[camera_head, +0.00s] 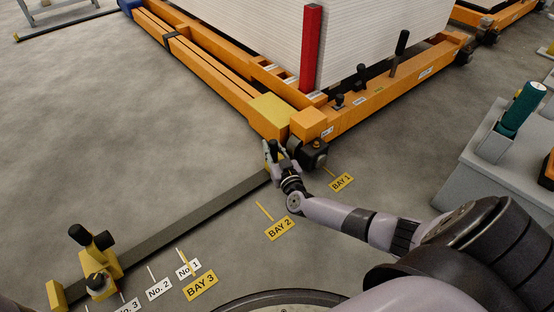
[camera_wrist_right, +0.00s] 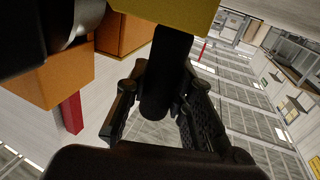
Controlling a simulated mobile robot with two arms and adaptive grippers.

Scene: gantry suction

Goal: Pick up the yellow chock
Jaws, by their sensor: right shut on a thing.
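The yellow chock (camera_wrist_right: 190,12) shows at the top edge of the right wrist view, with a dark round handle (camera_wrist_right: 168,75) standing out from it. My right gripper (camera_wrist_right: 155,92) has its two fingers on either side of this handle and is shut on it. In the head view my right gripper (camera_head: 272,152) is low by the front corner of the orange frame, next to a dark wheel (camera_head: 311,153). There the chock is mostly hidden by the gripper, and I cannot tell whether it touches the floor. My left gripper is not in view.
The orange frame (camera_head: 365,107) carries a white stack (camera_head: 240,30) and a red post (camera_head: 311,50). A dark floor rail (camera_head: 190,212) runs to a yellow stop with black knobs (camera_head: 98,262). A grey stand (camera_head: 490,165) is at right. Floor at left is clear.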

